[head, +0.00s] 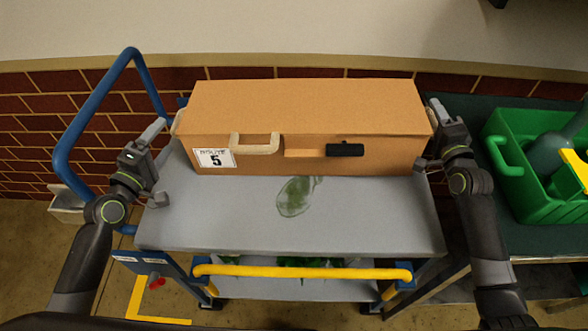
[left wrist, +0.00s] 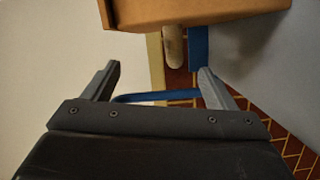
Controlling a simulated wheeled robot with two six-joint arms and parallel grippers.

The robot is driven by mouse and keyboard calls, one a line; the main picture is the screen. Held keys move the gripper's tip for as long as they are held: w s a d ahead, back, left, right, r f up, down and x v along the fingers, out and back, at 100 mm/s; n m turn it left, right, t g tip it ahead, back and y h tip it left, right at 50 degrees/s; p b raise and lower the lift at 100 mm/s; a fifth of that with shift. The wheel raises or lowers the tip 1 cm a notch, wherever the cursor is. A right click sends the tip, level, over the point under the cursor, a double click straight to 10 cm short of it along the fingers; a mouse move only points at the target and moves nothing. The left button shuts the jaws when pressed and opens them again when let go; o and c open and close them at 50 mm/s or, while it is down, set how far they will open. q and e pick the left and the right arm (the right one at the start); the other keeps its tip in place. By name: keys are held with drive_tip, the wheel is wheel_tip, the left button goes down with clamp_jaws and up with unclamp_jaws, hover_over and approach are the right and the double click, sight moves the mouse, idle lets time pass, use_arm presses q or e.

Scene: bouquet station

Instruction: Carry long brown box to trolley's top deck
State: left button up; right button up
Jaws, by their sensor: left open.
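The long brown box (head: 310,105) sits over the rear part of the trolley's grey top deck (head: 230,220) and looks level and resting on it. Its front has a "ROUTE 5" label, a pale handle and a black latch. A pale end handle (head: 177,122) shows at its left end, and also in the left wrist view (left wrist: 173,46). My left gripper (head: 156,165) is open and empty beside the left end, apart from the handle; the wrist view shows its spread fingers (left wrist: 158,70).
The trolley has a blue push handle (head: 70,140) at left and a yellow front bar (head: 300,272). A green crate (head: 520,165) stands on the dark table at right. A brick wall is behind.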

drive_tip(key=o, duration=0.8)
drive_tip(key=shift+h, duration=0.4)
drive_tip(key=f, duration=0.4)
drive_tip(key=shift+s+d, duration=0.35)
drive_tip(key=shift+s, duration=0.05)
drive_tip(key=shift+o, duration=0.2)
drive_tip(key=shift+s+r+g, duration=0.2)
drive_tip(key=shift+s+g, duration=0.1)
drive_tip(key=shift+s, duration=0.45)
drive_tip(key=s+r, duration=0.3)
drive_tip(key=s, duration=0.2)
drive_tip(key=shift+s+d+y, duration=0.4)
drive_tip(key=shift+d, duration=0.05)
drive_tip(key=shift+r+p, duration=0.15)
drive_tip(key=shift+p, duration=0.3)
